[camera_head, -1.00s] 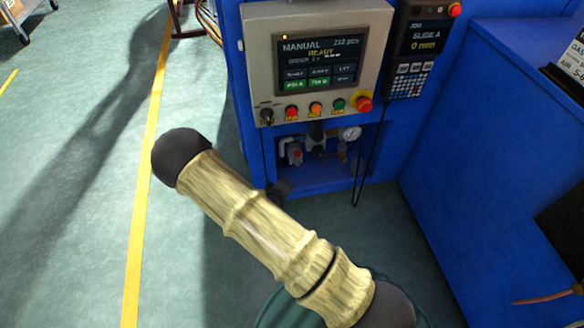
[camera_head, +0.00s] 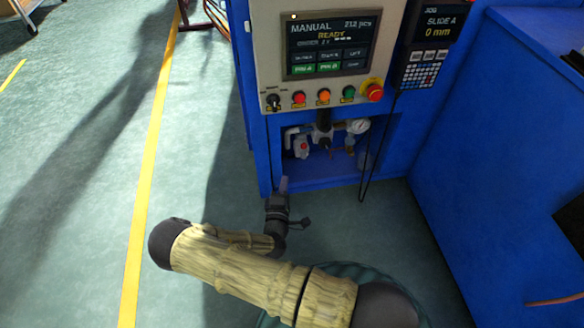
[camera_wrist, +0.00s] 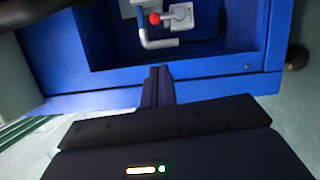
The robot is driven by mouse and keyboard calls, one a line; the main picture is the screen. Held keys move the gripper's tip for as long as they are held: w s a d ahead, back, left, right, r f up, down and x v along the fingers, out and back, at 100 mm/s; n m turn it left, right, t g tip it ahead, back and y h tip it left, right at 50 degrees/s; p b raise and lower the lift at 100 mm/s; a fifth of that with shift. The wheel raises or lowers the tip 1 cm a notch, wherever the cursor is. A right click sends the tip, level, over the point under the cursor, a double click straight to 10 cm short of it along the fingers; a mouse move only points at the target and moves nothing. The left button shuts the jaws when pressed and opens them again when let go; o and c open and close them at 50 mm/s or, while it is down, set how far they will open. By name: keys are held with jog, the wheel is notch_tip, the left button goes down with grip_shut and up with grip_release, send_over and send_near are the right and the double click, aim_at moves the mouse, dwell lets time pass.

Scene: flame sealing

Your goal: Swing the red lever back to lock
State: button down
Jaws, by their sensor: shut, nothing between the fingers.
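A small red part (camera_head: 303,147), which looks like the red lever or its knob, sits on a pale grey fitting in the open recess of the blue machine, left of the pressure gauge. In the wrist view the red part (camera_wrist: 154,18) is round and near the top edge. Its exact lever position is too small to tell. My gripper (camera_head: 284,183) is shut and empty, in front of the recess and below the red part, apart from it. In the wrist view its fingertips (camera_wrist: 158,70) overlap the recess's lower edge.
A bent grey pipe (camera_wrist: 150,42) runs beside the red part. A pressure gauge (camera_head: 358,126) and a hanging black cable (camera_head: 366,180) are to the right. The control panel (camera_head: 270,60) overhangs the recess. The blue cabinet (camera_head: 470,150) stands at right. Green floor is open at left.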

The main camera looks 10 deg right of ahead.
jog(key=b, duration=0.5)
send_near(304, 151)
jog(key=w+a+r, duration=0.1)
jog(key=w+a, duration=0.2)
jog(key=w, duration=0.2)
jog(key=d, duration=0.1)
jog(key=w+d+b, duration=0.1)
jog(key=d+r, duration=0.1)
jog(key=shift+w+d, duration=0.15)
jog(key=shift+w, duration=0.1)
